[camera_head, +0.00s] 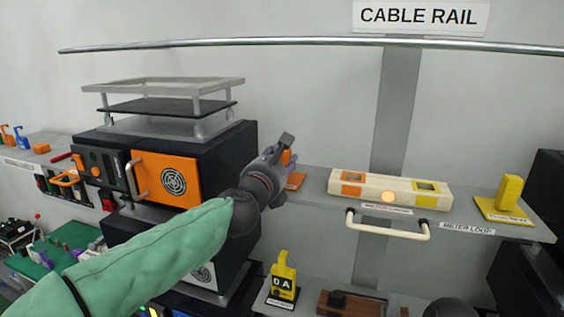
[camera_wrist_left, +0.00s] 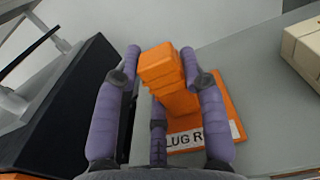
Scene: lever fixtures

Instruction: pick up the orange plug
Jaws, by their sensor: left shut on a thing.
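The orange plug (camera_wrist_left: 170,78) is a stepped orange block standing between the fingers of my left gripper (camera_wrist_left: 160,54) in the left wrist view. The gripper is shut on it, with one purple-grey finger on each side. In the head view my left gripper (camera_head: 284,146) hides most of the plug, and only a sliver of the plug (camera_head: 286,158) shows. Below the plug lies its orange pad (camera_wrist_left: 226,105) with a partly hidden label, on the grey shelf; the pad also shows in the head view (camera_head: 297,180). I cannot tell whether the plug touches the pad.
Left of the gripper stands a dark cabinet with an orange door (camera_head: 165,178). To the right on the shelf (camera_head: 470,215) are a cream box (camera_head: 390,188) and a yellow plug (camera_head: 509,193) on its yellow pad. A cream handle (camera_head: 388,230) juts below the shelf edge.

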